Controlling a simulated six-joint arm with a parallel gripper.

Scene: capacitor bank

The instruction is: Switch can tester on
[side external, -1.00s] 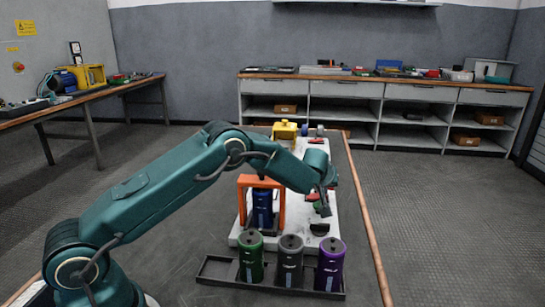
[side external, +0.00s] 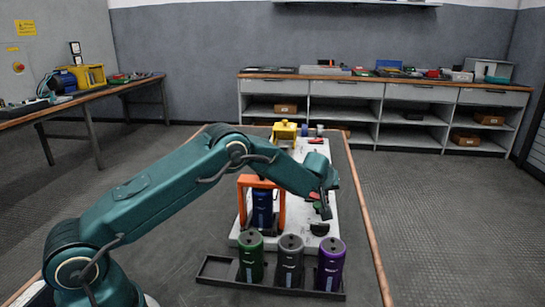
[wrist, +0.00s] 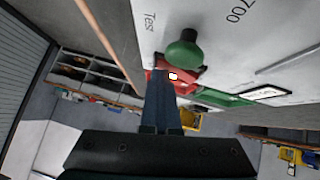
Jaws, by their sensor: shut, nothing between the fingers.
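The white board (side external: 335,165) carries an orange frame (side external: 243,202) with a blue can (side external: 262,208) standing inside it. In the wrist view, the white board (wrist: 225,60) has printed lettering that reads "Test". A green round-headed knob (wrist: 183,52) stands up from it. A red part (wrist: 183,80) with a small white spot lies beside the knob, next to a green panel (wrist: 222,98). My gripper (wrist: 162,80) is shut and empty, its fingertips close to the red part. Contact cannot be told. In the side view my gripper (side external: 326,211) is over the board's right part, small and partly hidden.
A black tray (side external: 216,273) in front holds a green can (side external: 251,257), a grey can (side external: 290,262) and a purple can (side external: 330,265). A yellow device (side external: 285,132) stands at the board's far end. A dark knob (side external: 320,229) is at its near right.

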